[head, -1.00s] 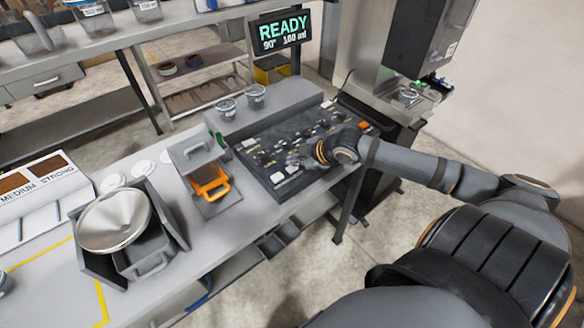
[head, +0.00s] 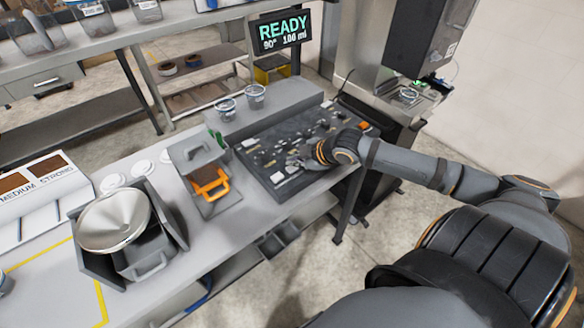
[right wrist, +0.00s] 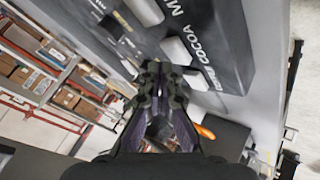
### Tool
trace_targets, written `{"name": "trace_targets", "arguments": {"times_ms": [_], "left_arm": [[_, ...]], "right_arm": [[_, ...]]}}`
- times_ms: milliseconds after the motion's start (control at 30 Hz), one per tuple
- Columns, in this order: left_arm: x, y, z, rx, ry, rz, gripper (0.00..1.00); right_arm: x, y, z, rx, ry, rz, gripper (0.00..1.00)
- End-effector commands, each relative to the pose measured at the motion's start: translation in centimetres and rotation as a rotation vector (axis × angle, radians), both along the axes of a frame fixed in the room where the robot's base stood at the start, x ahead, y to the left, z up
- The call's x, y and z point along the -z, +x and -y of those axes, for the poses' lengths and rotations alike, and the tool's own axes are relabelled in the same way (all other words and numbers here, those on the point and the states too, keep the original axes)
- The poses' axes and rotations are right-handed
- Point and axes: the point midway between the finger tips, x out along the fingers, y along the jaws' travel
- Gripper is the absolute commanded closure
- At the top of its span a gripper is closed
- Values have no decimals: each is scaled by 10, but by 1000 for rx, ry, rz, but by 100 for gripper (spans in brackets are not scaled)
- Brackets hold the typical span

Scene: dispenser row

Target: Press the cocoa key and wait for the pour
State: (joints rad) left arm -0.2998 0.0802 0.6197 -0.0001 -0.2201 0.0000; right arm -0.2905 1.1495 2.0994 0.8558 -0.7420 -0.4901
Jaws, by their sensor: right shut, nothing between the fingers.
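The dark key panel (head: 268,146) lies on the bench, with several small keys and labels on it. In the right wrist view the word COCOA (right wrist: 208,52) shows on the panel, and a pale key (right wrist: 177,50) sits beside it. My right gripper (head: 303,160) is over the near right part of the panel. In the right wrist view its shut, empty fingertips (right wrist: 161,68) are close to that pale key; I cannot tell if they touch it. The display (head: 284,31) reads READY. A cup (head: 408,93) stands under the dispenser (head: 420,40). My left gripper is out of view.
Two cups (head: 255,94) stand on the raised ledge behind the panel. A metal funnel (head: 112,218) stands farther left. Shelving (head: 90,60) is behind.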

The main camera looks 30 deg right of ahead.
Motion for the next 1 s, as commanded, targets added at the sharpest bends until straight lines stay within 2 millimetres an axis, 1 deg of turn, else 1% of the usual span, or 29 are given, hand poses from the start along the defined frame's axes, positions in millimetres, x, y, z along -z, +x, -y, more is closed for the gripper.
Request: {"name": "trace_targets", "arguments": {"times_ms": [100, 467, 1000], "left_arm": [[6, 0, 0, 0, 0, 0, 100], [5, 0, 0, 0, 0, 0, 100], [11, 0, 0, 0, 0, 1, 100]], "right_arm": [[6, 0, 0, 1, 1, 0, 100], [6, 0, 0, 0, 0, 0, 100], [12, 0, 0, 0, 0, 0, 100]]}}
